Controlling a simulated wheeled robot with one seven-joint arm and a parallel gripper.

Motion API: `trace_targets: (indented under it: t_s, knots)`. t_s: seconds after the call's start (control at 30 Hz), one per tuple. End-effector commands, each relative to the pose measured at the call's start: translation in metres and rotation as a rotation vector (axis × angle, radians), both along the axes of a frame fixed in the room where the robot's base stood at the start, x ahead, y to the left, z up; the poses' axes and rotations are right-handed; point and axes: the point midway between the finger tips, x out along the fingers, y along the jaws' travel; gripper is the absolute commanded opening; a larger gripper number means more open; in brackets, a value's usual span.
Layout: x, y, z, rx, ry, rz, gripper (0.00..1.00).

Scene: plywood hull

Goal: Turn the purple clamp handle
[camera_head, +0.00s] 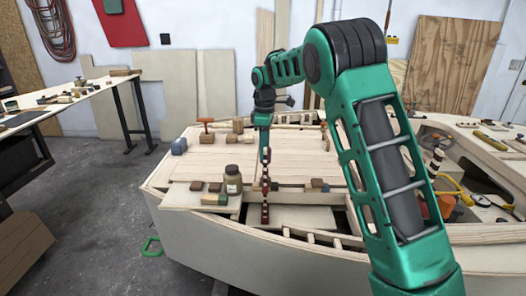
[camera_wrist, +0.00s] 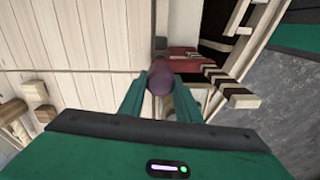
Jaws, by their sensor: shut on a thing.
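The purple clamp handle (camera_wrist: 160,80) shows near the middle of the wrist view, end toward the camera. My gripper (camera_wrist: 161,92) has one green finger on each side of it and is shut on it. A dark red clamp part (camera_wrist: 184,58) lies just beyond the handle, by an opening in the deck. In the head view my gripper (camera_head: 265,160) points down at the front of the plywood deck, and a dark red clamp bar (camera_head: 265,214) shows below it. The handle is too small and covered to make out clearly there.
A brown jar (camera_head: 233,180) and several small blocks stand on the deck left of my gripper. Slatted hull framing (camera_head: 310,236) and open gaps lie in front. A striped piece (camera_wrist: 232,88) lies right of the handle in the wrist view. The left deck planks (camera_head: 200,153) are mostly clear.

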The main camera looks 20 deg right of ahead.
Motion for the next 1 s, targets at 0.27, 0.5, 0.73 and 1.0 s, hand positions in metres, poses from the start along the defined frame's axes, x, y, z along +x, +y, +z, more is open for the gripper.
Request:
trace_targets:
  t_s: [0.27, 0.5, 0.73, 1.0]
  knots:
    - [-0.0006, 0.0003, -0.0017, 0.000, 0.003, 0.031, 0.08]
    - [-0.0006, 0.0003, -0.0017, 0.000, 0.003, 0.032, 0.08]
    - [-0.0004, 0.0002, -0.0012, 0.000, 0.002, 0.031, 0.49]
    - [-0.0001, 0.0000, 0.0022, 0.000, 0.000, 0.030, 0.49]
